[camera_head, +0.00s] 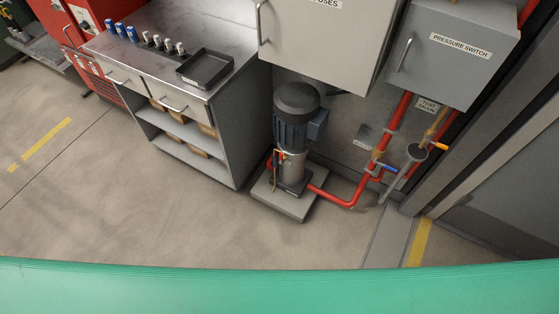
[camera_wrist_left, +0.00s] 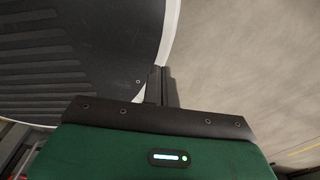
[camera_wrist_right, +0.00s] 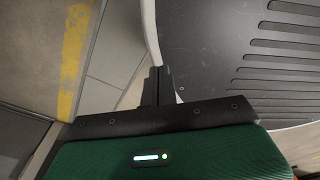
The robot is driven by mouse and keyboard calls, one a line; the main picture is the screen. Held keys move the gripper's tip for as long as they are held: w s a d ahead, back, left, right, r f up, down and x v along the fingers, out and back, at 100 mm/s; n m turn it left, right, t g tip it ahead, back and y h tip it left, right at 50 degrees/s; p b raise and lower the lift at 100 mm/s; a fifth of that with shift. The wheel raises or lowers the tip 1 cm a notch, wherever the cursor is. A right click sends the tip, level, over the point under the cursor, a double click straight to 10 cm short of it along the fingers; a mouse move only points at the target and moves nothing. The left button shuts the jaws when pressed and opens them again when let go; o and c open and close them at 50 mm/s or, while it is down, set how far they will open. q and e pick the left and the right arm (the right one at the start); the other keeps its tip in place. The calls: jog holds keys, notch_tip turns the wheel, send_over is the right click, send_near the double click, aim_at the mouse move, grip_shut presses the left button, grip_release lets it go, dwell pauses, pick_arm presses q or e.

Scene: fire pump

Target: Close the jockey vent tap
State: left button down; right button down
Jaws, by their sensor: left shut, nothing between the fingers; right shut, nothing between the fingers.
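The jockey pump (camera_head: 291,130) stands on a grey plinth (camera_head: 275,203) in the middle of the head view, with a dark motor on top. A small tap with an orange-red handle (camera_head: 280,154) sits on the left side of the pump body, above a thin pipe. It looks like the vent tap; its exact handle position is too small to tell. My left gripper (camera_wrist_left: 162,86) is shut and empty in the left wrist view. My right gripper (camera_wrist_right: 157,86) is shut and empty in the right wrist view. Neither gripper shows in the head view, and both are away from the pump.
A workbench (camera_head: 214,110) with a black tray (camera_head: 205,68) stands left of the pump. A grey cabinet (camera_head: 325,40) hangs above it. Red pipes (camera_head: 348,200) with blue and orange levers (camera_head: 438,146) run at right. The floor (camera_head: 150,215) in front is clear.

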pick_arm(q)
jog(key=shift+s+a, duration=0.15)
jog(key=shift+s, duration=0.3)
pick_arm(e)
jog(key=shift+w, duration=0.35)
